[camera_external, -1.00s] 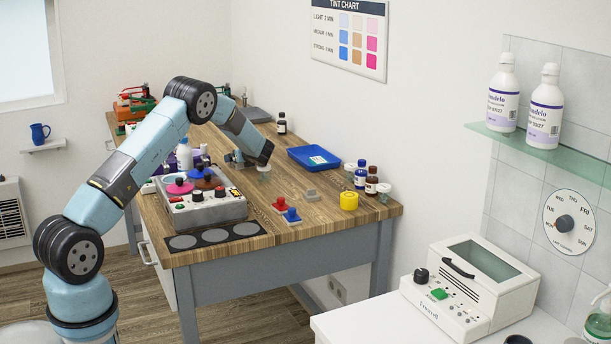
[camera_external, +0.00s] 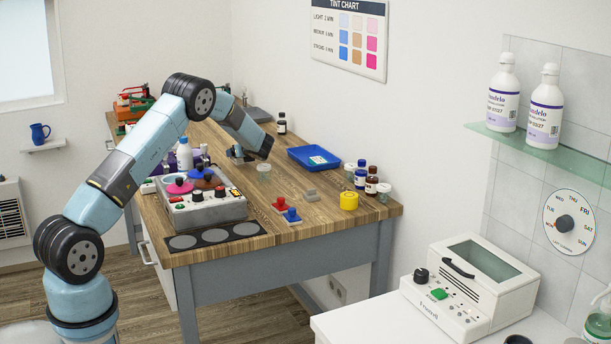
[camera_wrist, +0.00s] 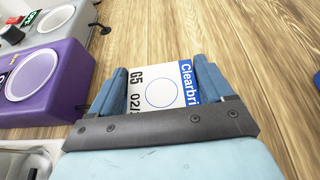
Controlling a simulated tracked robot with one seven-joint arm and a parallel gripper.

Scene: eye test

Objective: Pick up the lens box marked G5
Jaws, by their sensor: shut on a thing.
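The lens box (camera_wrist: 160,78), white with a blue band, shows in the wrist view with "G5" and "Clearbri" readable on its face. My gripper (camera_wrist: 160,66) is shut on it, with one blue finger at each side. The near part of the box is hidden by my gripper body. In the external view my gripper (camera_external: 239,156) is low over the middle of the wooden table (camera_external: 290,185); the box is too small and covered to make out there. I cannot tell whether it is clear of the table.
A clear cup (camera_external: 264,172) stands close to the right of my gripper. A blue tray (camera_external: 314,157) lies further right. A grey control unit (camera_external: 215,211) stands in front. In the wrist view a purple device (camera_wrist: 50,85) is at left. Bare wood lies right of the gripper.

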